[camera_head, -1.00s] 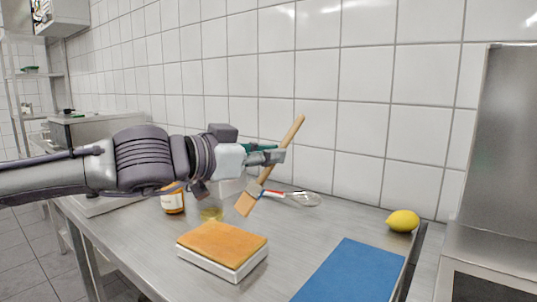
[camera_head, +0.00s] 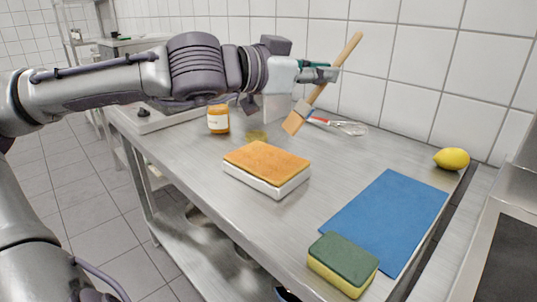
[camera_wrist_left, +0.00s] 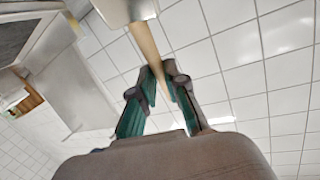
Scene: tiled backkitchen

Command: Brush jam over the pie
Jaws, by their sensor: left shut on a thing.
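My left gripper (camera_head: 322,74) is shut on the wooden handle of a brush (camera_head: 345,53). The brush is tilted, with its pale bristles low and to the left. The bristles are above the table, behind and to the right of the pie, apart from it. The pie (camera_head: 265,157) has a flat orange-brown top and sits in a white rectangular dish (camera_head: 262,186). An orange jam jar with a white label (camera_head: 218,120) stands behind and left of the pie. In the left wrist view, the fingers (camera_wrist_left: 163,82) close around the brush handle (camera_wrist_left: 148,46). My right gripper is not visible.
A yellowish translucent item (camera_head: 257,135) lies behind the pie. A blue mat (camera_head: 388,218), a green-yellow sponge (camera_head: 343,264) and a lemon (camera_head: 452,159) are on the right. The steel table (camera_head: 325,180) is clear between pie and mat.

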